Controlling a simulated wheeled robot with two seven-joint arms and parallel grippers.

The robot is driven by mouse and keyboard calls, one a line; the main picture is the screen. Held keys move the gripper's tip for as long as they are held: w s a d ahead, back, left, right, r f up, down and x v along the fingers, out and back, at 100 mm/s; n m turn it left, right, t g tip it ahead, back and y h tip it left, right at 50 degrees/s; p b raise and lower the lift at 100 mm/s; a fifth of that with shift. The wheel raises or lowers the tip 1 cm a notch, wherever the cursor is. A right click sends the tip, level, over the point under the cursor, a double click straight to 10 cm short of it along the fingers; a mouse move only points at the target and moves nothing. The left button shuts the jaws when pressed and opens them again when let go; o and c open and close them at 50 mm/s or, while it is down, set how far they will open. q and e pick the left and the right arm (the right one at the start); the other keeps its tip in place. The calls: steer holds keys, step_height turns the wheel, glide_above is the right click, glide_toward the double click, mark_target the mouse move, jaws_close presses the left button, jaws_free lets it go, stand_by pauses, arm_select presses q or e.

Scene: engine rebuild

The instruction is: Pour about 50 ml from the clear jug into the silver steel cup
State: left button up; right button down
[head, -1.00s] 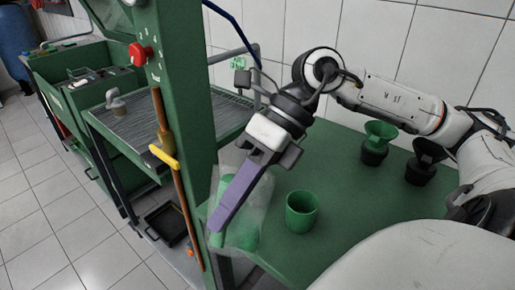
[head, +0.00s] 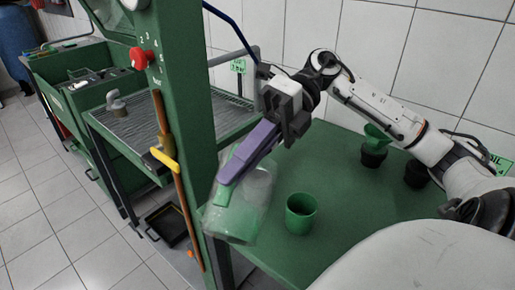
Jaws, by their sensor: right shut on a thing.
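My right gripper (head: 238,170), with long purple fingers, is shut on the clear jug (head: 257,195) in the head view. The jug is tilted and hangs over the near left edge of the green bench. Its see-through wall shows green, so I cannot tell the liquid level. The cup (head: 300,214) stands upright on the bench just right of the jug, apart from it. It looks green here rather than silver. Its inside is only partly visible, and no stream shows between jug and cup. My left gripper is out of view.
A green funnel (head: 377,137) sits in a dark pot (head: 373,158) at the back right of the bench (head: 340,190). Another dark pot (head: 417,174) stands beside it, close to my right arm. A green press post (head: 185,110) rises left of the jug.

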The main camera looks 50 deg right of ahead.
mark_target(230, 192)
steer(key=shift+d+r, duration=0.1)
steer(key=shift+r, duration=0.1)
steer(key=shift+w+d+r+y+p, duration=0.25)
steer(key=shift+d+r+y+p, duration=0.1)
steer(key=shift+d+y+p, duration=0.1)
steer(key=shift+w+d+r+m+y, duration=0.15)
steer(key=shift+w+d+r+y, duration=0.1)
steer(key=shift+d, duration=0.15)
steer(key=shift+w+d+r+m+y, duration=0.1)
steer(key=shift+w+d+m+y, duration=0.1)
steer(key=shift+d, duration=0.2)
steer(key=shift+w+d+r+g+y+p, duration=0.2)
steer(key=shift+d+r+g+y+p, duration=0.05)
steer(key=shift+d+g+y+p, duration=0.1)
stand_by(1.7)
steer(key=s+a+f+h+b, duration=0.1)
steer(key=s+a+f+n+h+b, duration=0.1)
steer(key=a, duration=0.1)
steer(key=s+a+f+h+b, duration=0.1)
steer(key=a+f, duration=0.1)
steer(key=shift+h, duration=0.25)
steer(key=shift+s+a+r+t, duration=0.1)
steer(key=shift+a+r+t, duration=0.2)
steer(key=shift+t, duration=0.15)
steer(key=shift+s+a+f+n+h+p, duration=0.15)
steer(key=shift+a+n+h+p, duration=0.2)
steer(key=shift+h, duration=0.25)
stand_by(0.7)
